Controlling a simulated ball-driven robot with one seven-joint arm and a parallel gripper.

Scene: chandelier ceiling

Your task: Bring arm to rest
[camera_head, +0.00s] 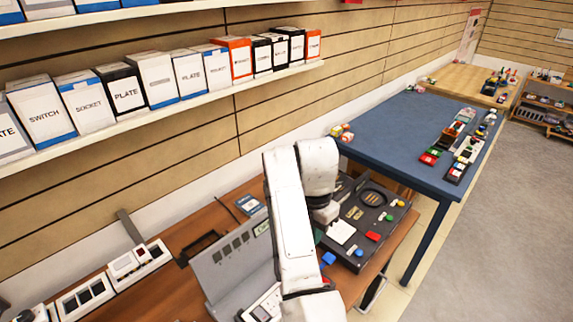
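My white arm (292,215) stands in the middle of the view, over the brown workbench (150,305). It rises from the lower edge and bends over at the top. Its far part points down toward a dark panel (375,225) with red, yellow, green and blue pieces. My gripper's fingers are hidden behind the arm or too small to make out, so I cannot tell whether they hold anything.
A grey metal case (222,270) stands open left of the arm. White socket units (85,297) lie at the lower left. A shelf (190,102) of labelled boxes runs along the wall. A blue table (395,150) with small items stands behind. Grey floor (510,230) is clear at right.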

